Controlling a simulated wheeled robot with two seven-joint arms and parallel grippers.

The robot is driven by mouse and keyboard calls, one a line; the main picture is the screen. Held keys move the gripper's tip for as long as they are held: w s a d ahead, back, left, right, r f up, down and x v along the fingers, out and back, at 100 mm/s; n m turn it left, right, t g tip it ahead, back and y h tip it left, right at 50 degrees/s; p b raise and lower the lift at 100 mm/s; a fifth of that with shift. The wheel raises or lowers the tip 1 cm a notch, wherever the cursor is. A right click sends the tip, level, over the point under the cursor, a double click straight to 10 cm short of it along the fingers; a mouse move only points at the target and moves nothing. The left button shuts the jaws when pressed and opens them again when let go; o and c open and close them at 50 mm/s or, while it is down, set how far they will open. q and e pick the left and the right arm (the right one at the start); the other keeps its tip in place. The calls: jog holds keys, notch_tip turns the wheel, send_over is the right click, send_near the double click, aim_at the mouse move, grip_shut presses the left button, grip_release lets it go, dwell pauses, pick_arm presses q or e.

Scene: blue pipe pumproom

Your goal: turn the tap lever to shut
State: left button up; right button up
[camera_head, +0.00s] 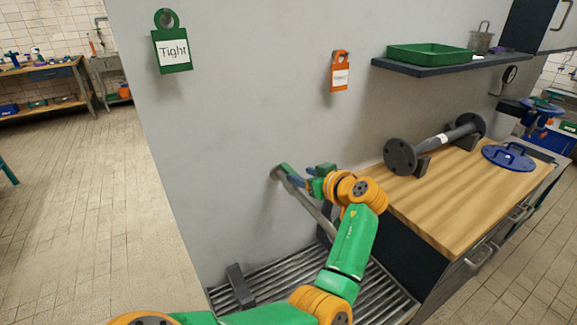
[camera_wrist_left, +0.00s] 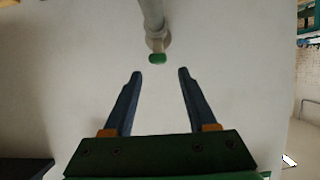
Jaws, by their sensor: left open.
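The tap is a grey pipe (camera_head: 307,203) fixed to the pale wall, with a green lever (camera_head: 288,170) at its upper end. In the left wrist view the green lever tip (camera_wrist_left: 157,58) lies just beyond the fingertips, roughly midway between them, with the grey pipe (camera_wrist_left: 152,18) behind it. My left gripper (camera_head: 299,175) is close to the lever in the head view. In the wrist view this gripper (camera_wrist_left: 155,73) is open, with nothing between its dark blue fingers. The gripper and arm partly hide the tap. My right gripper is out of view.
A slatted metal grate (camera_head: 265,285) lies below the tap. A wooden bench (camera_head: 440,195) to the right carries a flanged grey pipe (camera_head: 436,140) and a blue lid (camera_head: 509,156). A shelf (camera_head: 425,66) holds a green tray (camera_head: 428,53). Green (camera_head: 172,52) and orange (camera_head: 340,75) tags hang on the wall.

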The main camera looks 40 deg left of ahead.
aim_at(291, 171)
pick_arm(q)
jog(key=shift+w+a, duration=0.1)
jog(key=shift+a, duration=0.2)
jog(key=p+x, duration=0.2)
jog(key=x, duration=0.3)
jog(key=shift+a+f, duration=0.1)
jog(key=shift+f, duration=0.05)
jog(key=shift+w+a+f, duration=0.15)
jog(key=shift+a+f, duration=0.1)
jog(key=shift+a, duration=0.1)
jog(key=shift+d+r, duration=0.1)
grip_shut()
